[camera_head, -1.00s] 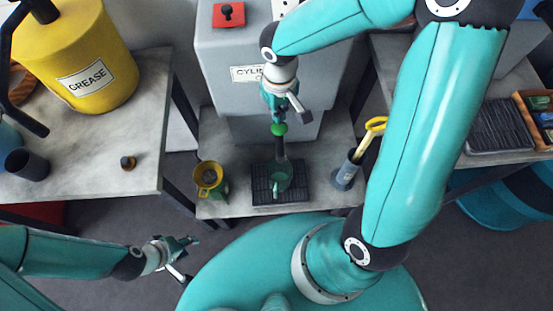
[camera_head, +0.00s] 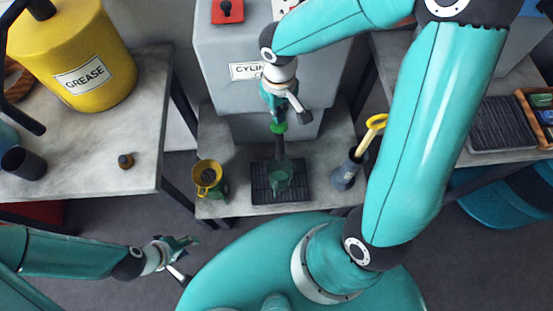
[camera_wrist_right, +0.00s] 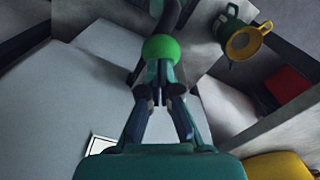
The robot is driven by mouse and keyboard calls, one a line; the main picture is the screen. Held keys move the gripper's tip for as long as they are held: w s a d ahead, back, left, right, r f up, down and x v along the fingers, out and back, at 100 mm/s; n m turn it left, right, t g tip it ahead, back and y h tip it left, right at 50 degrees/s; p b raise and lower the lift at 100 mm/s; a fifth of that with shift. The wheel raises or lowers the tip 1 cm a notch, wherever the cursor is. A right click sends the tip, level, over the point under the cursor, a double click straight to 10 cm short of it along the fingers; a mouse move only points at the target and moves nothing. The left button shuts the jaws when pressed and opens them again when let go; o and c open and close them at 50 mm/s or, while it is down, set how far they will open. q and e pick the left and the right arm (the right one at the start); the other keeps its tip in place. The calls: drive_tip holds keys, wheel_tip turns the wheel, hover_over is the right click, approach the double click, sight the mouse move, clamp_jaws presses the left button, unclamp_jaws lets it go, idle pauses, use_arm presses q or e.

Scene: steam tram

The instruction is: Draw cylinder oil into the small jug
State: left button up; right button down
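The grey oil tank (camera_head: 215,60), with a partly covered label reading "CYLIN…", stands at the back. Its tap has a green ball knob (camera_head: 278,127) on a dark stem (camera_head: 280,147). My right gripper (camera_head: 277,117) is at the knob from above, fingers drawn close together against it. The wrist view shows the fingertips (camera_wrist_right: 160,82) at the near side of the knob (camera_wrist_right: 160,50); the exact contact is partly hidden. A small green jug (camera_head: 279,180) stands on the black drip tray (camera_head: 302,193) below the tap. Its contents are unclear. My left gripper (camera_head: 182,243) is open and empty, low at the left.
A yellow funnel (camera_head: 207,174) sits left of the tray, over a green can. A grey holder (camera_head: 346,173) with a yellow-handled tool (camera_head: 371,132) stands on the right. A yellow grease drum (camera_head: 75,50) and a dark cup (camera_head: 23,163) stand on the left bench (camera_head: 140,100).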

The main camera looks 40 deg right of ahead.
drive_tip(key=shift+f+b, duration=2.2)
drive_tip(key=shift+f, duration=0.2)
drive_tip(key=shift+r, duration=0.15)
idle(5.4)
